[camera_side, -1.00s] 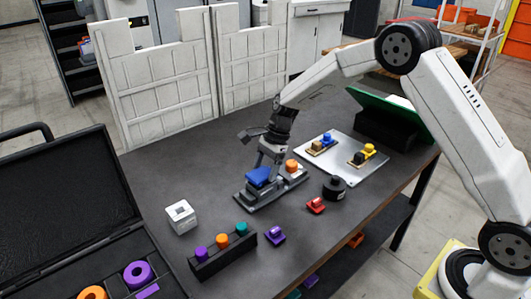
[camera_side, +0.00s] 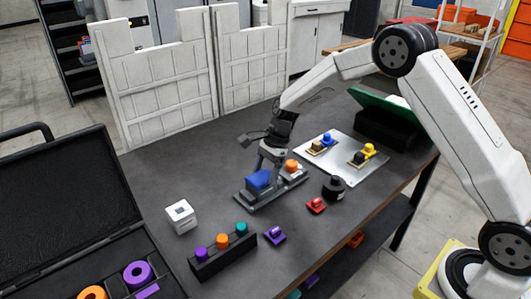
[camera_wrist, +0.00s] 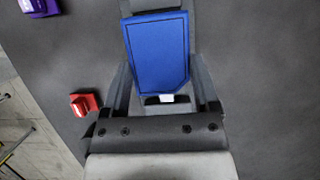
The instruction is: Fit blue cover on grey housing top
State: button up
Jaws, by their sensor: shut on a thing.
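The blue cover (camera_side: 259,181) is a flat blue block over a dark grey fixture (camera_side: 247,199) on the table. My gripper (camera_side: 268,168) is shut on it. In the wrist view the blue cover (camera_wrist: 158,48) lies between the two dark fingers of my gripper (camera_wrist: 163,85), and its far part hides some of the fixture. I cannot tell whether the cover touches the fixture or is just above it. A light grey box (camera_side: 181,217), which looks like the housing, stands apart to the left with a small dark mark on its top.
An orange part (camera_side: 291,167) sits at the fixture's right end. A black round part (camera_side: 334,188) and a red part (camera_side: 316,205) stand to the right. A dark rack (camera_side: 222,257) with coloured pegs and a purple part (camera_side: 275,235) are in front. The table between fixture and box is clear.

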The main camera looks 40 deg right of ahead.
dwell(0.3)
jog(key=o, duration=1.1)
jog(key=shift+c, duration=0.2)
jog(key=shift+r, duration=0.15)
jog(key=shift+r, duration=3.8)
